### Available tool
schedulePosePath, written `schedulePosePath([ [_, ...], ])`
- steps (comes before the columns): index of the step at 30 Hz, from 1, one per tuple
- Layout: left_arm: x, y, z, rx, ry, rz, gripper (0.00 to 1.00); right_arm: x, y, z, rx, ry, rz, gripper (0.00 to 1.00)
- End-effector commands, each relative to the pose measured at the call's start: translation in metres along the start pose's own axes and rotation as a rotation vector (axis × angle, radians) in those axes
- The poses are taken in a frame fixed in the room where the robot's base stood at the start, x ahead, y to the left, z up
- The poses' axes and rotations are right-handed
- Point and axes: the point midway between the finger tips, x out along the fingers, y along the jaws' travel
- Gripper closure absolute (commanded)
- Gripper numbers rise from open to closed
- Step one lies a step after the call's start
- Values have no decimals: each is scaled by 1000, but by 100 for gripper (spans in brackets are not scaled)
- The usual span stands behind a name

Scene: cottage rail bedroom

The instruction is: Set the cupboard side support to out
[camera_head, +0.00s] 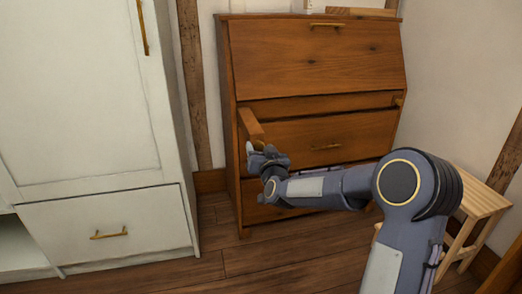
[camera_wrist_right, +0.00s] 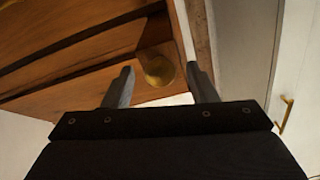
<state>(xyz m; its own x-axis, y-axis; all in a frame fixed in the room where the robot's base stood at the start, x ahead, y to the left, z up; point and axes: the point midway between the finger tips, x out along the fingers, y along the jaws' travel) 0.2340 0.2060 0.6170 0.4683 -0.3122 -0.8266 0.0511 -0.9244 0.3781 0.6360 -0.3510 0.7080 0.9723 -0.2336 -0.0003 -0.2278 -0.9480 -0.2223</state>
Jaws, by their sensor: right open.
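The cupboard is a brown wooden bureau (camera_head: 315,60) with a closed sloping front and drawers below. A narrow side support (camera_head: 250,123) sticks out forward from its left side, below the sloping front. Its brass knob (camera_wrist_right: 158,70) shows between the fingers in the right wrist view. My right gripper (camera_head: 262,155) is at the front end of this support, open, with a finger on either side of the knob; I cannot tell whether they touch it. Another small brass knob (camera_head: 398,101) sits at the bureau's right side, close to the body. My left gripper is not in view.
A white cabinet (camera_head: 80,90) with a brass-handled drawer (camera_head: 108,228) stands at the left. A light wooden stool (camera_head: 480,205) stands at the right, partly behind my right arm. The wooden floor (camera_head: 235,262) in front of the bureau is clear.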

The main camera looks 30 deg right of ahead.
Motion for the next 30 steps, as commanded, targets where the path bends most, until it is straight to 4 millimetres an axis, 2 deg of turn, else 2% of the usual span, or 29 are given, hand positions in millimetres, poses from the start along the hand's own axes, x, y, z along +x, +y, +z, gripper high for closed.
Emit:
schedulePosePath([
  [5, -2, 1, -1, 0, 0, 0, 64, -8, 0, -2, -1, 1, 0, 48],
  [12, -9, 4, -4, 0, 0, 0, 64, -49, 0, -2, -2, -1, 0, 48],
  [18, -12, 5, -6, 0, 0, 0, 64, -73, 0, -1, -1, 0, 0, 48],
  [30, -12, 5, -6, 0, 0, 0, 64, -78, 0, 0, 0, 0, 0, 48],
])
